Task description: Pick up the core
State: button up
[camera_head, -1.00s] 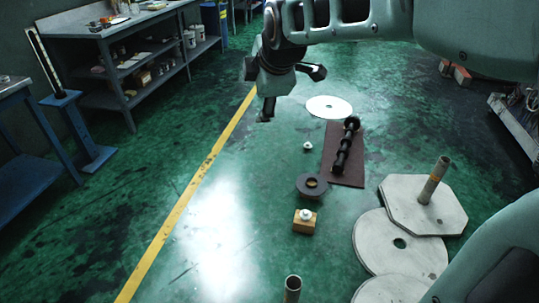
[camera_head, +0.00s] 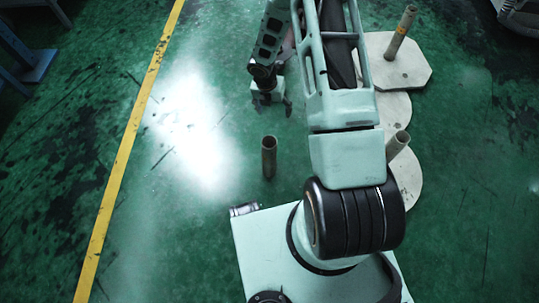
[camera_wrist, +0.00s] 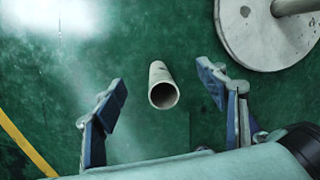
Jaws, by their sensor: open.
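The core looks like a plain brown-grey tube (camera_head: 269,157) standing upright on the green floor, apart from the plates. In the wrist view the core (camera_wrist: 162,90) shows its open round end toward the camera, between and beyond the two fingers. My gripper (camera_head: 270,98) is above the floor, higher in the head picture than the core. In the wrist view my gripper (camera_wrist: 162,78) has its fingers spread wide, one on each side of the core, with visible gaps. Nothing is held.
Pale plates (camera_head: 412,65) lie on the floor to the right, with one tube (camera_head: 401,32) and another tube (camera_head: 397,144) standing there. A pale disc (camera_wrist: 245,40) with a post is at the wrist view's upper right. A yellow floor line (camera_head: 125,160) runs on the left; floor around the core is clear.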

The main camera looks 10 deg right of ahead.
aim_at(269, 150)
jog(key=shift+n+g+y, duration=0.3)
jog(key=shift+g+y, duration=0.2)
jog(key=shift+y, duration=0.4)
jog(key=s+a+f+b, duration=0.1)
jog(key=f, duration=0.5)
jog(key=s+a+f+b, duration=0.1)
jog(key=s+f+b, duration=0.1)
jog(key=f, duration=0.5)
jog(key=s+a+f+b, duration=0.1)
jog(key=s+f+b, duration=0.1)
jog(key=f, duration=0.4)
jog(key=shift+s+f, duration=0.25)
jog(key=shift+f, duration=0.05)
jog(key=shift+r, duration=0.1)
grip_shut()
